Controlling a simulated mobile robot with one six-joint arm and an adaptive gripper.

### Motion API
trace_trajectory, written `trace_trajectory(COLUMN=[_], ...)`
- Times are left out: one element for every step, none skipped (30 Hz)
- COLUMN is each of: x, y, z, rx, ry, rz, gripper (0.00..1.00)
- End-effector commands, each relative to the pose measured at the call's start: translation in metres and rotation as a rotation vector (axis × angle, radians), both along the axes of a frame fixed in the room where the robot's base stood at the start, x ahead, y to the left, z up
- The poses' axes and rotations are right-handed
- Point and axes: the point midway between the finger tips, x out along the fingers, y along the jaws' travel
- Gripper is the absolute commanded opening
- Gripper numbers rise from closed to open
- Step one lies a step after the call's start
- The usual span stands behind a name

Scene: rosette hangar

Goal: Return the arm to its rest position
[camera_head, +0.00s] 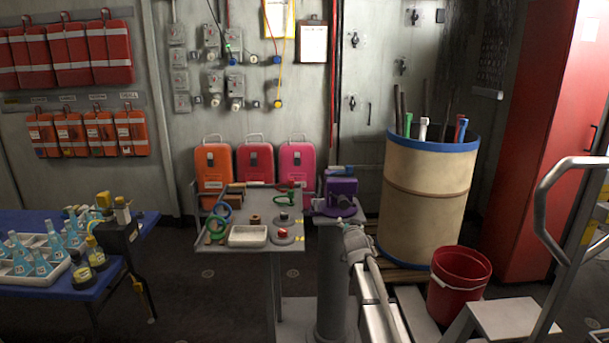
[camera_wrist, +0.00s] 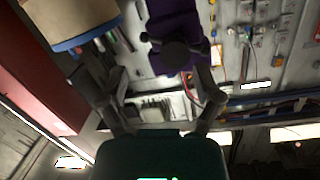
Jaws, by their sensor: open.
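My gripper (camera_wrist: 161,92) shows in the wrist view with its two fingers spread apart and nothing held between them. In the head view the grey end of my arm (camera_head: 355,240) is raised in front of the purple vise. The purple vise (camera_head: 341,194) stands on a grey pedestal, right of a small grey table (camera_head: 291,246). In the wrist view the vise (camera_wrist: 178,30) appears beyond the fingers; I cannot tell the exact gap. No rest position is marked in either view.
A tan drum with a blue rim (camera_head: 425,205) holds several rods at the right. A red bucket (camera_head: 458,285) and a metal step with rails (camera_head: 510,318) stand nearby. A blue table (camera_head: 85,295) with bottles is at the left. Dark floor (camera_head: 205,300) is open between the tables.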

Motion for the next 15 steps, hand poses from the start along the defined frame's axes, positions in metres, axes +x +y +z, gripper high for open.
trace_trajectory(x=[-0.014, -0.021, -0.03, -0.038, -0.047, -0.058, -0.067, -0.076, -0.089, -0.098, -0.108, -0.122, -0.132, -0.143, -0.157], y=[-0.002, -0.003, -0.005, -0.007, -0.008, -0.009, -0.01, -0.011, -0.012, -0.012, -0.012, -0.013, -0.013, -0.012, -0.012], z=[-0.008, -0.014, -0.022, -0.028, -0.035, -0.043, -0.05, -0.056, -0.064, -0.071, -0.077, -0.084, -0.09, -0.096, -0.103], rx=[-0.006, -0.011, -0.018, -0.022, -0.028, -0.034, -0.04, -0.044, -0.051, -0.055, -0.06, -0.066, -0.07, -0.074, -0.079], ry=[0.045, 0.076, 0.12, 0.156, 0.194, 0.243, 0.283, 0.321, 0.372, 0.411, 0.451, 0.502, 0.542, 0.581, 0.633], rz=[-0.012, -0.02, -0.028, -0.036, -0.042, -0.049, -0.053, -0.056, -0.059, -0.061, -0.061, -0.059, -0.058, -0.055, -0.051], gripper=[0.83, 0.83, 0.83, 0.83, 0.83, 0.83, 0.83, 0.83, 0.83, 0.83, 0.83, 0.83, 0.83, 0.83, 0.83])
